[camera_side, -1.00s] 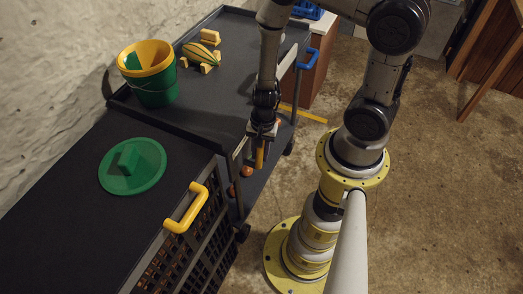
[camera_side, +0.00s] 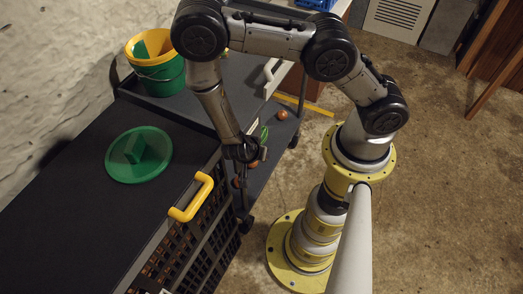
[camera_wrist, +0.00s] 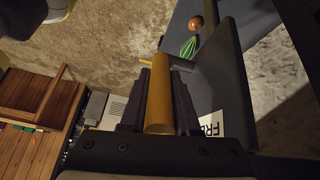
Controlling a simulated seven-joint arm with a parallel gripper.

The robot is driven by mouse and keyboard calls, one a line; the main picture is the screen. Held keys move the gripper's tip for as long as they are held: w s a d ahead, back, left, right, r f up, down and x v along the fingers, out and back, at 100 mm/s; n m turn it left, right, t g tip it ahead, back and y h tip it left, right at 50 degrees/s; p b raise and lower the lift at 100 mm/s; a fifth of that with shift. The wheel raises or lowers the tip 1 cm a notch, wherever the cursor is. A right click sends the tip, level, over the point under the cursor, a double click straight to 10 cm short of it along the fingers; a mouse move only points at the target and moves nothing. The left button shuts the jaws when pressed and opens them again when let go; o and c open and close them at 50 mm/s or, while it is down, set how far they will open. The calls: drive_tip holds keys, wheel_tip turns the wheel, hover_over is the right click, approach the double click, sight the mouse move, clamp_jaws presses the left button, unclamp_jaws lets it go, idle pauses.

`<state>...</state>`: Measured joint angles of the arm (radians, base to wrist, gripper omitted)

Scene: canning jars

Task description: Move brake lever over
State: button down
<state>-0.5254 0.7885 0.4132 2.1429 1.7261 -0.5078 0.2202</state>
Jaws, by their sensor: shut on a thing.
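A yellow bar (camera_wrist: 159,105), which looks like the brake lever, stands lengthwise between my gripper's dark fingers (camera_wrist: 158,92) in the wrist view. My gripper is shut on it. In the side view, my gripper (camera_side: 252,153) points down beside the cart's edge, above the lower shelf. The bar is mostly hidden there by the fingers. In the wrist view, the bar's far end is close to a dark grey cart part; I cannot tell if they touch.
A yellow handle (camera_side: 190,197) sits on the near cart, with a green lid (camera_side: 138,154) on its top. A yellow-and-green bucket (camera_side: 158,75) stands behind. A striped green thing (camera_wrist: 188,47) and an orange ball (camera_wrist: 195,22) lie on the lower shelf.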

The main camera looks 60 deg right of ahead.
drive_tip(key=shift+s+a+f+h, duration=0.1)
drive_tip(key=shift+a+h, duration=0.1)
drive_tip(key=shift+h, duration=0.2)
idle(0.3)
drive_tip(key=c, duration=0.7)
unclamp_jaws()
drive_tip(key=shift+o, duration=0.2)
drive_tip(key=v, duration=1.3)
drive_tip(key=shift+a+r, duration=0.25)
drive_tip(key=shift+a, duration=0.1)
